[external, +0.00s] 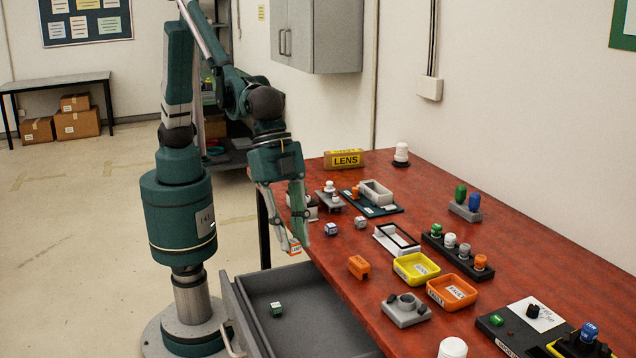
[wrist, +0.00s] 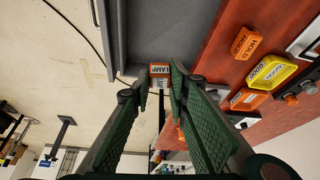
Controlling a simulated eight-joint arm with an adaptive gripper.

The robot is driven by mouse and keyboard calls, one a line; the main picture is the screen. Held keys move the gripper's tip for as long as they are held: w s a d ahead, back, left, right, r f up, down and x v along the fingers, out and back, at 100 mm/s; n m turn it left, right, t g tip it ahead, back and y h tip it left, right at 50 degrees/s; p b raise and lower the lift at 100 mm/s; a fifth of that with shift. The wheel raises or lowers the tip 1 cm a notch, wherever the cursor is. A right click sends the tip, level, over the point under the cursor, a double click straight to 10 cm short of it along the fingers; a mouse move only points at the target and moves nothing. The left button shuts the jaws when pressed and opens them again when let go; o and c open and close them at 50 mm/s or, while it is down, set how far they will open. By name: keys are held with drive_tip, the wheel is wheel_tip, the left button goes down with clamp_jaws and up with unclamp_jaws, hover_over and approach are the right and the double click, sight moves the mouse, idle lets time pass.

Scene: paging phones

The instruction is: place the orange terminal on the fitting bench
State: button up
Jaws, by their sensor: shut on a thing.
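My gripper (external: 297,240) is shut on a small block with orange and white faces (external: 295,249), which looks like the orange terminal. In the wrist view the orange terminal (wrist: 160,70) sits between the fingertips, with a printed label on its face. It is held in the air near the left edge of the red-topped bench (external: 450,210), by the open grey drawer. No sign reading fitting bench can be made out.
The open drawer (external: 345,330) holds a green block (external: 277,309). A blue-and-white block (external: 331,229) and a grey-white block (external: 361,222) stand near the bench edge. An orange HOLD piece (external: 359,266), yellow tray (external: 416,268) and orange tray (external: 452,292) lie farther right.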

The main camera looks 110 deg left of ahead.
sight(292, 240)
wheel_tip(292, 240, up, 4)
drive_tip(key=s+a+r+n+y+p, duration=0.1)
drive_tip(key=a+n, duration=0.3)
drive_tip(key=a, duration=1.5)
drive_tip(key=s+a+r+n+y+p, duration=0.1)
drive_tip(key=s+a+n+y, duration=0.15)
drive_tip(key=a, duration=1.65)
drive_tip(key=s+a+f+n+y+p, duration=0.1)
drive_tip(key=s+a+n, duration=0.4)
drive_tip(key=s+a, duration=0.8)
drive_tip(key=s+a+f+n+y+p, duration=0.15)
drive_tip(key=s+a+n, duration=0.35)
drive_tip(key=s+a, duration=0.9)
drive_tip(key=w+a+f, duration=0.4)
drive_tip(key=shift+f+g, duration=0.3)
drive_tip(key=shift+f, duration=0.1)
drive_tip(key=shift+f, duration=0.1)
drive_tip(key=shift+f+b, duration=0.85)
drive_tip(key=shift+f, duration=2)
